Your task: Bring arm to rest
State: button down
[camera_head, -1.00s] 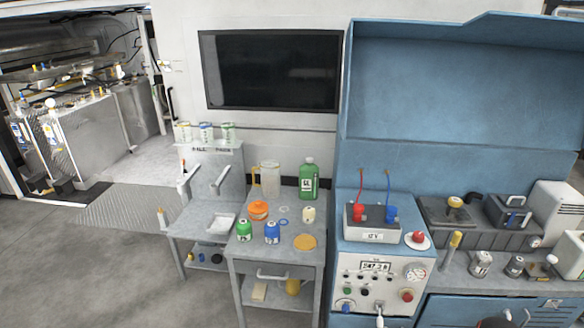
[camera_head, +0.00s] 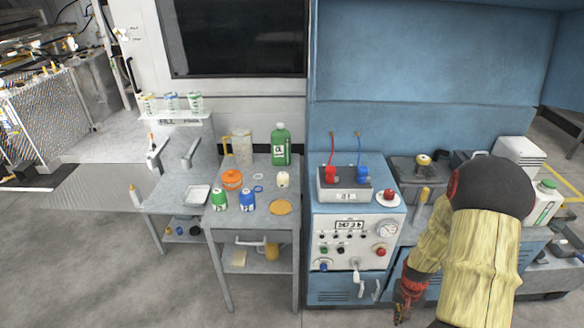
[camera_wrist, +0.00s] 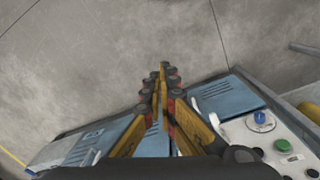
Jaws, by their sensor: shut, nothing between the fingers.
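My arm shows at the lower right of the head view, a dark elbow with yellowish sleeves, bent downward in front of the blue bench. My gripper (camera_head: 403,308) hangs low there, in front of the lower blue cabinet doors and apart from the worktop. In the wrist view my gripper (camera_wrist: 166,78) has its yellow and dark fingers together at the tips with nothing between them. Below it in that view lies bare grey floor (camera_wrist: 90,60).
A grey table (camera_head: 223,221) with bottles and cups stands further left. The floor (camera_head: 90,285) at the front left is clear.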

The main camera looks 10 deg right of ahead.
jog(key=s+a+r+n+t, duration=0.2)
jog(key=a+r, duration=0.6)
jog(key=r, duration=0.5)
jog(key=s+a+r+n+t, duration=0.2)
jog(key=a+r, duration=0.7)
jog(key=r, duration=0.5)
jog(key=s+a+r+n+t, duration=0.2)
jog(key=a+r, duration=0.7)
jog(key=r, duration=0.5)
jog(key=shift+s+a+r+n, duration=0.2)
jog(key=shift+s+n, duration=0.4)
jog(key=shift+s, duration=0.55)
jog(key=c, duration=2.6)
grip_release()
